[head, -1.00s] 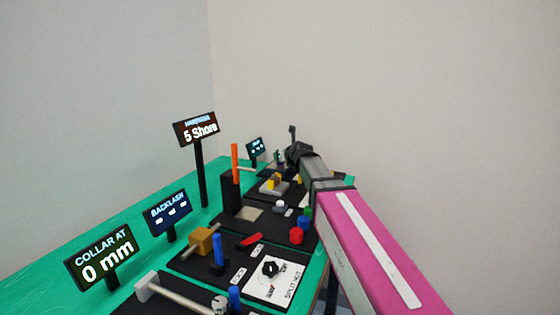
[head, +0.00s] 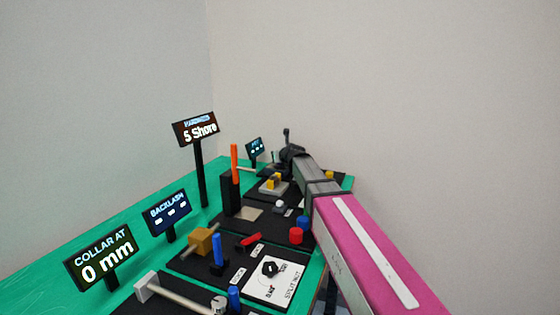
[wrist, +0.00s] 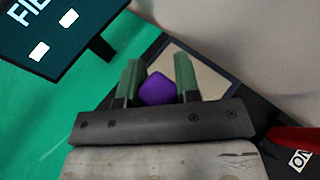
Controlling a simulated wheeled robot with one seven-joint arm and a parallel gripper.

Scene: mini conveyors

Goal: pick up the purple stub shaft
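The purple stub shaft (wrist: 158,88) shows in the wrist view as a small purple block between the two green fingers of my gripper (wrist: 158,75). The fingers stand apart, one on each side of it, and the palm hides its lower part. I see no clear grip on it; whether the fingers touch it is hard to tell. In the head view my gripper (head: 288,148) is at the far end of the table, dark and small, and the purple stub shaft cannot be made out there.
A display panel (wrist: 50,30) on a post stands close at the left in the wrist view. A black station with a pale pad (wrist: 200,72) lies beyond the fingers. On the green table (head: 60,240) stand an orange rod (head: 234,160), red cylinders (head: 296,236) and a hardness sign (head: 196,129).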

